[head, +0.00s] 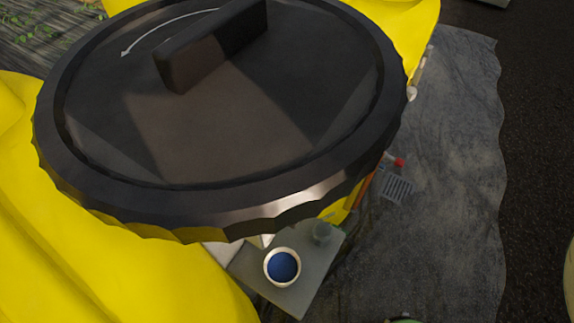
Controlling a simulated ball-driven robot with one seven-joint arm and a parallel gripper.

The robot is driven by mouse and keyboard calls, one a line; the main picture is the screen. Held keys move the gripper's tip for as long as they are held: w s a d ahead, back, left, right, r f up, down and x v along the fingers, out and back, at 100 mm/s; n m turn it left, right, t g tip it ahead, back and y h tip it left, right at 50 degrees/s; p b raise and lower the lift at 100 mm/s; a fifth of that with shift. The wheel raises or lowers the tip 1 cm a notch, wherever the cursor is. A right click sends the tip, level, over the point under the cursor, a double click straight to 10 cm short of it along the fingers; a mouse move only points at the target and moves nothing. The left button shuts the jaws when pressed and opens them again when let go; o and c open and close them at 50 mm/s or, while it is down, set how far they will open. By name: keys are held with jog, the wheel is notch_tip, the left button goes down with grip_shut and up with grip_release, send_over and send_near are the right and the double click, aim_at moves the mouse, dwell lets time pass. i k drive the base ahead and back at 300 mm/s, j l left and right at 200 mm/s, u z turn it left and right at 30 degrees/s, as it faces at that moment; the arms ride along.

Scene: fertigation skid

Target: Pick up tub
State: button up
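A small round tub (282,267) with a white rim and a blue top or content stands on a grey flat surface (298,297) at the bottom middle of the head view. I see it from above, and nothing covers it. I cannot tell whether the blue is a lid or what is inside. My gripper is not in view.
A large black screw lid (200,140) with a raised bar fills the upper left, on a yellow tank (110,240). A small greyish object (322,232) stands near the tub. A grate (397,188) and a red-tipped item (398,162) lie on the grey ground at right.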

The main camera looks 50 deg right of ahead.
aim_at(282, 267)
jog(key=k, duration=1.4)
